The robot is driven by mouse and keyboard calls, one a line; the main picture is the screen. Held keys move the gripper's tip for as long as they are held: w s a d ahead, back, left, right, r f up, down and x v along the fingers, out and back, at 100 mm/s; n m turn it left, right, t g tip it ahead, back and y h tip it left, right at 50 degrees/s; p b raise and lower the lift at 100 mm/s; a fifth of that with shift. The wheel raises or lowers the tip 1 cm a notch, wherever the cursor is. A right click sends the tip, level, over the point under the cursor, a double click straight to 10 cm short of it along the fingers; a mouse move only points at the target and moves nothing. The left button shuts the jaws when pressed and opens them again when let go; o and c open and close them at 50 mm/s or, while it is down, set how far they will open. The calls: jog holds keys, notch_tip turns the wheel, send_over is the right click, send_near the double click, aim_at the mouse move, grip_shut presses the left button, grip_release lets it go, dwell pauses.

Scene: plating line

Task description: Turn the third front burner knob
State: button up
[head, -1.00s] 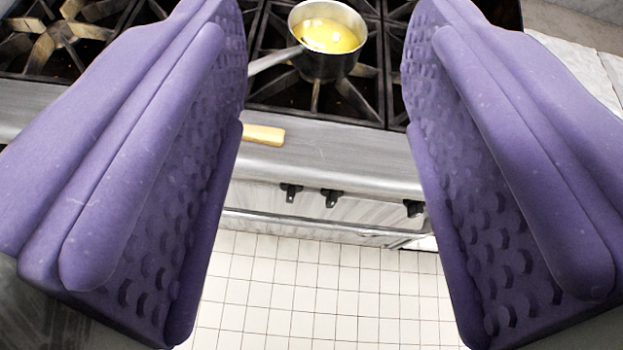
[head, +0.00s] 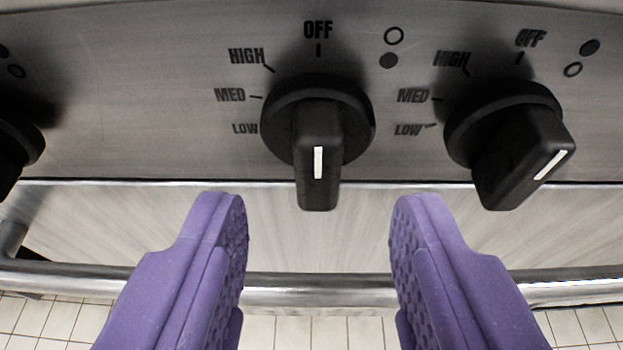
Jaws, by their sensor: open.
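A black burner knob (head: 317,135) sits on the steel front panel at the centre of the view. Its white line is upright, in line with the OFF mark above it. A second knob (head: 515,140) is to its right, and part of a third knob (head: 12,150) shows at the left edge. I cannot tell from this close view which knob is third in the row. My gripper (head: 318,215) is open and empty. Its purple fingers are below and to either side of the centre knob, apart from it.
The steel panel (head: 150,110) carries HIGH, MED and LOW marks beside the knobs. A metal rail (head: 310,288) runs across below the panel, behind the fingers. White floor tiles (head: 310,333) show at the bottom.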

aim_at(319, 172)
jog(key=b+x, duration=0.1)
jog(key=x, duration=0.3)
jog(key=shift+w+f, duration=0.15)
jog(key=shift+w, duration=0.1)
grip_shut()
